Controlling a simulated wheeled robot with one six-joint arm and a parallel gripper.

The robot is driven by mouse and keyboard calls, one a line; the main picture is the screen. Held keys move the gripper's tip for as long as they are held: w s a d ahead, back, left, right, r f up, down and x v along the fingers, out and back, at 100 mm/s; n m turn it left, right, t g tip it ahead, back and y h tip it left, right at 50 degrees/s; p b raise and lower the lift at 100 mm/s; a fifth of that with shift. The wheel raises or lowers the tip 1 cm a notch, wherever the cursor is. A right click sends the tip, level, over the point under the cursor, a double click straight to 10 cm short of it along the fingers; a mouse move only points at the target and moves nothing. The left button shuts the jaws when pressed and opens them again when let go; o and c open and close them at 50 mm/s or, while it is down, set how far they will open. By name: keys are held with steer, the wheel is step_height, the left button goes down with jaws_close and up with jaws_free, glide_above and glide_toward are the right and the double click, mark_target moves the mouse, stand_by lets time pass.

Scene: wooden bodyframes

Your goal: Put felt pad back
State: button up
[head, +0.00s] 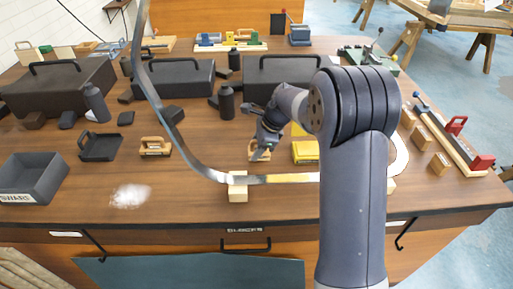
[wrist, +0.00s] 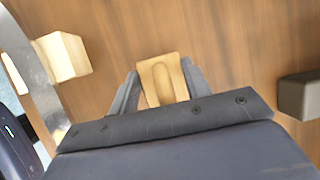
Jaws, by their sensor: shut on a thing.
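My gripper (head: 259,146) is low over the bench, right of its middle in the head view. In the wrist view my gripper (wrist: 161,78) is shut on a small tan block (wrist: 164,80) with a rounded raised shape on its face. The tan block (head: 254,155) is partly hidden behind the fingers in the head view. I cannot tell for sure which thing is the felt pad.
A bent metal strip (head: 183,146) rises from a pale wooden block (head: 238,188) near the front edge. A yellow box (head: 305,152) stands right of my gripper. A black tray (head: 100,147), a grey bin (head: 32,178) and a whitish heap (head: 130,196) lie left. Dark cases (head: 175,78) stand behind.

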steer(key=shift+f, duration=0.35)
steer(key=shift+f, duration=0.1)
steer(key=o, duration=1)
steer(key=v, duration=1.2)
steer(key=shift+s, duration=0.1)
